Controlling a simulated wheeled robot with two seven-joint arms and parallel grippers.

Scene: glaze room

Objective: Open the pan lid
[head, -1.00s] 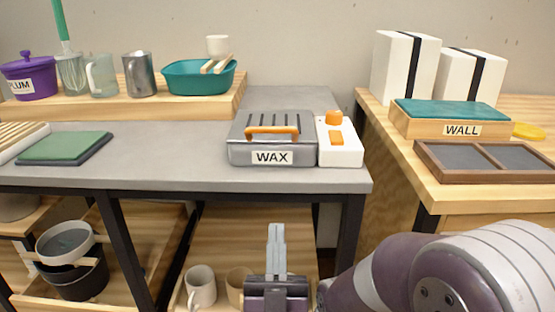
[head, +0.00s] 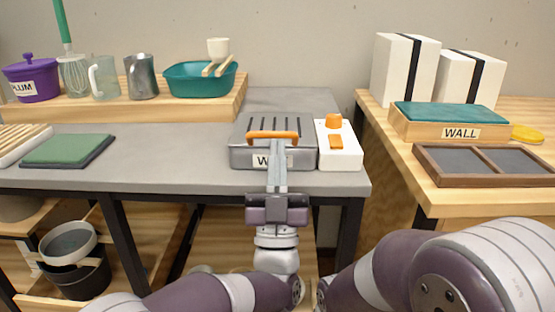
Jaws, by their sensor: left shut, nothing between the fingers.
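The wax pan (head: 304,158) is a grey box with a slotted grey lid (head: 290,122) and an orange bar handle (head: 262,134) across it. It sits near the front edge of the grey table, and its lid looks closed. My left gripper (head: 277,150) is shut and empty, its fingers pointing away from me. Its tips overlap the pan's front just below the handle and cover part of the WAX label (head: 260,162). I cannot tell whether they touch the handle. My right gripper is out of view.
A white control box (head: 348,158) with an orange knob adjoins the pan's right side. A green board (head: 65,149) lies at the left; the table between is clear. A teal basin (head: 185,88) stands on the wooden riser behind. A wooden table (head: 470,199) stands at the right.

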